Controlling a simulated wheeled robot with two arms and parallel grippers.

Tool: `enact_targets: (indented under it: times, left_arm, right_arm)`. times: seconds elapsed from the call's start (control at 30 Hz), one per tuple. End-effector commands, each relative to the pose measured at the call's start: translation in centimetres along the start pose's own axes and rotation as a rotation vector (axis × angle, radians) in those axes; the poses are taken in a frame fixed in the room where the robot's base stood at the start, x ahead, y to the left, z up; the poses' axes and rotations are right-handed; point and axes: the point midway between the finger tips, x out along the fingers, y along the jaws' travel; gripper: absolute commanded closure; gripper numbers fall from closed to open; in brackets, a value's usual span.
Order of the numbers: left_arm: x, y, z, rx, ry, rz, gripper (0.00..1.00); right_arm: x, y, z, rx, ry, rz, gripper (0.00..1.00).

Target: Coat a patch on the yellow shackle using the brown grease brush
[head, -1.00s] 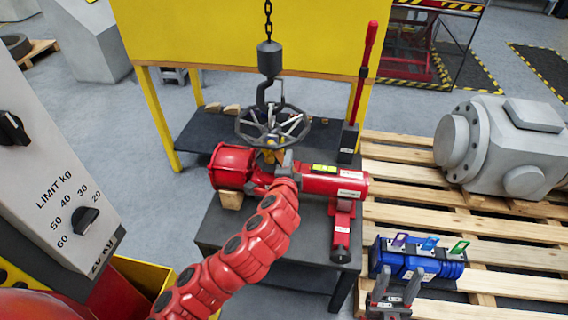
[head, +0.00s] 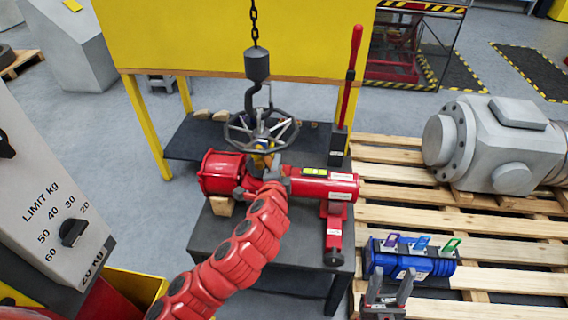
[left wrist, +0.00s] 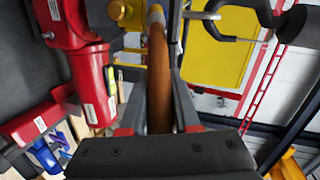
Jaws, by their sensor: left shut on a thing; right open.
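My left gripper (head: 276,173) is over the middle of the red valve actuator (head: 327,184), below the handwheel (head: 262,131). In the left wrist view the gripper (left wrist: 159,112) is shut on the brown grease brush (left wrist: 158,75), whose handle runs away from me between the fingers. The brush's far end is cut off by the top edge. A yellow rounded part (left wrist: 120,12), possibly the yellow shackle, is just left of that end; I cannot tell if they touch. In the head view a small yellow part shows under the handwheel, mostly hidden. My right gripper (head: 388,292) is open and empty at the lower right.
A hook with a dark weight (head: 257,65) hangs on a chain over the handwheel. A red lever (head: 350,75) stands behind right. A blue cylinder with coloured tags (head: 412,262) and a grey valve body (head: 495,140) lie on the wooden pallet. A limit-dial panel (head: 45,195) is at left.

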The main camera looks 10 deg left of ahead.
Motion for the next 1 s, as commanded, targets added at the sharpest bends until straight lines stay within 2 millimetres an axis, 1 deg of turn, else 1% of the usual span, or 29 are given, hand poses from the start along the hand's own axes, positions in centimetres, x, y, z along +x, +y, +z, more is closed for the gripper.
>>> enact_targets:
  times: [0.13,0.33,0.47,0.67,0.9,1.0]
  left_arm:
    - [0.0,-0.2,0.8,0.001,-0.004,0.000,1.00]
    - [0.0,-0.6,2.6,0.001,-0.004,-0.001,1.00]
    - [0.0,-0.7,3.1,0.000,-0.002,-0.003,1.00]
    - [0.0,-0.5,2.5,0.001,0.003,-0.006,1.00]
    - [-0.2,-0.1,0.2,0.001,0.007,-0.008,1.00]
    - [-0.3,-0.1,-0.2,0.001,0.005,-0.007,1.00]
  right_arm:
    - [0.6,0.0,-0.1,0.000,0.000,0.000,0.46]
    - [1.8,0.1,-0.3,0.000,0.000,0.000,0.46]
    - [2.0,0.1,-0.3,0.000,0.000,0.000,0.46]
    - [1.4,0.1,-0.2,0.000,0.000,0.000,0.46]
    - [-0.1,0.0,0.0,0.000,0.000,0.000,0.46]
    - [-0.3,0.0,0.1,0.000,0.000,0.000,0.46]
